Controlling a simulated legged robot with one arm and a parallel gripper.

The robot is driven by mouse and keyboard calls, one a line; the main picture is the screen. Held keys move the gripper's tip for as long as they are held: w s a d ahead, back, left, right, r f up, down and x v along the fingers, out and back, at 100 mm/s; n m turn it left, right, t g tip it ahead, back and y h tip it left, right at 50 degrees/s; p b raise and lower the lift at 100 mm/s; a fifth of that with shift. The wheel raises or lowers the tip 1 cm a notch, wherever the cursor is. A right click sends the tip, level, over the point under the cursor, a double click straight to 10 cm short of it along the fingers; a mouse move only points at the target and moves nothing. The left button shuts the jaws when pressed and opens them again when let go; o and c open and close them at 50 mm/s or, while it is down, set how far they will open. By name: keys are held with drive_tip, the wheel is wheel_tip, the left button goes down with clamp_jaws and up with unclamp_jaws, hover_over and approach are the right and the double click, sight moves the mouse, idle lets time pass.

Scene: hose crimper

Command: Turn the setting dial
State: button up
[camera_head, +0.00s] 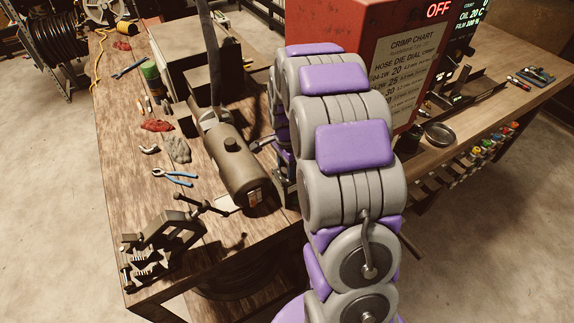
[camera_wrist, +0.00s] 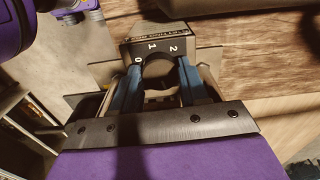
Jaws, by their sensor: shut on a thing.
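In the wrist view, the setting dial (camera_wrist: 155,48) shows as a dark block with a label strip and the white numerals 0, 1 and 2 around a rounded edge. My gripper (camera_wrist: 160,72) reaches up to it with its two blue-sided fingers, one on each side of the round part below the numerals, and is shut on it. The pointer and exact setting cannot be made out. In the head view, my purple and grey arm hides the gripper and the dial. The red crimper housing (camera_head: 345,30) stands behind the arm with a crimp chart (camera_head: 405,68) on its front.
The wooden bench (camera_head: 130,210) holds a dark cylinder (camera_head: 237,165), blue-handled pliers (camera_head: 175,177), a small vise-like stand (camera_head: 160,245) and rags. A round metal dish (camera_head: 438,134) lies right of the arm. Floor at right is clear.

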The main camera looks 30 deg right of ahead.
drive_tip(key=shift+w+m+p, duration=0.1)
drive_tip(key=shift+m+p, duration=0.3)
drive_tip(key=shift+m, duration=0.9)
drive_tip(key=o, duration=1.1)
drive_tip(key=shift+c, duration=0.2)
drive_tip(key=shift+r, duration=0.1)
wheel_tip(320, 180, up, 17)
drive_tip(key=shift+p, duration=0.45)
